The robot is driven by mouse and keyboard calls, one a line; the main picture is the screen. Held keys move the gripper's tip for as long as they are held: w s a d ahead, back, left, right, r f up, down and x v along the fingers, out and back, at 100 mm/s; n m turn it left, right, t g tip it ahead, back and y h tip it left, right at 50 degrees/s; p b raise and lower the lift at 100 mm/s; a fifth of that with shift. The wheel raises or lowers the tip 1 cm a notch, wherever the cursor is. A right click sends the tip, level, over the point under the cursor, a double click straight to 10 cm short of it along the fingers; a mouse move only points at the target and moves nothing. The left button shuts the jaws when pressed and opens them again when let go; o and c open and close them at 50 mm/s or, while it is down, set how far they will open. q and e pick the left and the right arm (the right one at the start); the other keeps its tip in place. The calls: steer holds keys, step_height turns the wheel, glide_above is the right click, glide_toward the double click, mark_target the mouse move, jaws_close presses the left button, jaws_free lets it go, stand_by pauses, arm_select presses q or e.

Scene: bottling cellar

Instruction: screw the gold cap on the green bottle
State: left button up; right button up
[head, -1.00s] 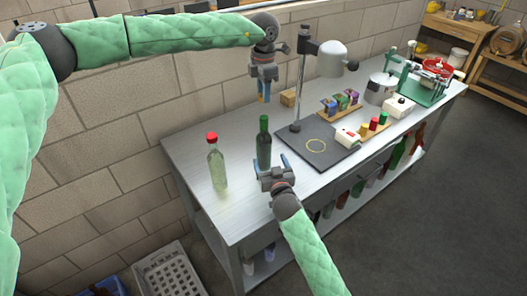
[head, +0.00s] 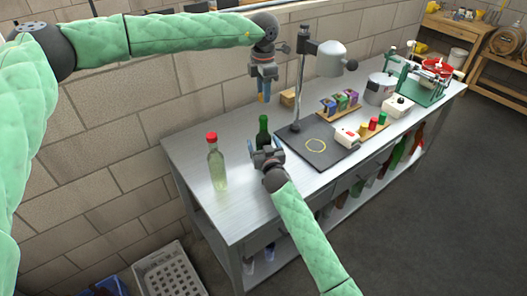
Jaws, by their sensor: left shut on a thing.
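The green bottle (head: 263,131) stands upright on the metal bench, and no cap shows on its neck. My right gripper (head: 264,148) is at the bottle from the front, its fingers apart on either side; it hides the bottle's lower part. I cannot see whether the fingers touch the glass. My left gripper (head: 264,96) hangs above and a little behind the bottle, pointing down, shut on a small gold thing that looks like the gold cap (head: 262,98), mostly hidden by the blue fingers.
A clear bottle with a red top (head: 217,165) stands left of the green one. A dark mat (head: 318,158) with a lamp stand (head: 301,85) lies to the right. Behind it are a rack of coloured pieces (head: 371,131) and a white device (head: 345,138). The bench's front left is clear.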

steer(key=c, duration=1.5)
arm_select(q)
glide_above(264, 117)
steer(key=shift+a+f, duration=0.1)
steer(key=shift+f, duration=2.35)
steer(key=shift+f, duration=0.1)
steer(key=shift+f, duration=0.8)
steer(key=shift+f, duration=0.5)
